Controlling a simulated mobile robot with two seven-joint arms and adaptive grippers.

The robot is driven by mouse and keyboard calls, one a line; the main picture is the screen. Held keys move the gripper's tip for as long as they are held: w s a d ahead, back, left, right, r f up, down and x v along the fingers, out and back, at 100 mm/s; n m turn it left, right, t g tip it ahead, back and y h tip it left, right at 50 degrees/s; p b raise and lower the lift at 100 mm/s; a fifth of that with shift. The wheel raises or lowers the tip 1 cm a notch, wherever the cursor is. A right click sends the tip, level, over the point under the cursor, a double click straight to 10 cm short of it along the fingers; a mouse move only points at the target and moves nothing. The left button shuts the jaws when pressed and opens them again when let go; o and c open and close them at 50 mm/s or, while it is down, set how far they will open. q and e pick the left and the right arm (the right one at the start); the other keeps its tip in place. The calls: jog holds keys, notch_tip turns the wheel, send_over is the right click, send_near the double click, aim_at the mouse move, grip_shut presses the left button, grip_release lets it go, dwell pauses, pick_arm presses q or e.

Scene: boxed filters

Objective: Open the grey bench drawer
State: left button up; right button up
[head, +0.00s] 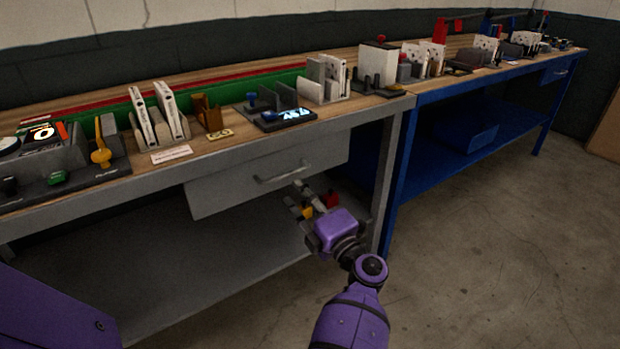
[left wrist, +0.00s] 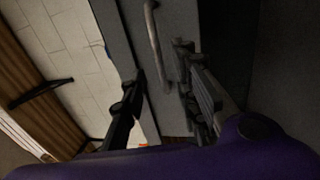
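The grey bench drawer (head: 225,190) hangs under the grey bench's top in the head view. Its front looks shut or nearly so; I cannot tell whether a small gap shows. Its bar handle (head: 287,173) is on the front, and in the left wrist view the handle (left wrist: 154,40) runs from the top down between the finger lines. My left gripper (head: 298,195) is just below and right of the handle in the head view. In the left wrist view the gripper (left wrist: 160,66) has its fingers apart, with the handle between or just ahead of the tips. Contact is not clear. My right gripper is not in view.
The grey bench top (head: 235,148) carries holders, boxed filters (head: 172,110) and a lit display (head: 285,114). A grey leg (head: 388,180) stands right of the drawer. A blue bench (head: 480,155) adjoins on the right. The floor (head: 500,260) in front is clear.

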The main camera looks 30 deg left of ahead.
aim_at(284, 177)
pick_arm(q)
jog(key=x, duration=0.7)
jog(key=shift+s+a+r, duration=0.1)
jog(key=shift+s+a, duration=0.15)
jog(key=shift+s, duration=0.05)
jog(key=shift+w+a, duration=0.15)
jog(key=shift+a, duration=0.15)
jog(key=c, duration=0.4)
grip_shut()
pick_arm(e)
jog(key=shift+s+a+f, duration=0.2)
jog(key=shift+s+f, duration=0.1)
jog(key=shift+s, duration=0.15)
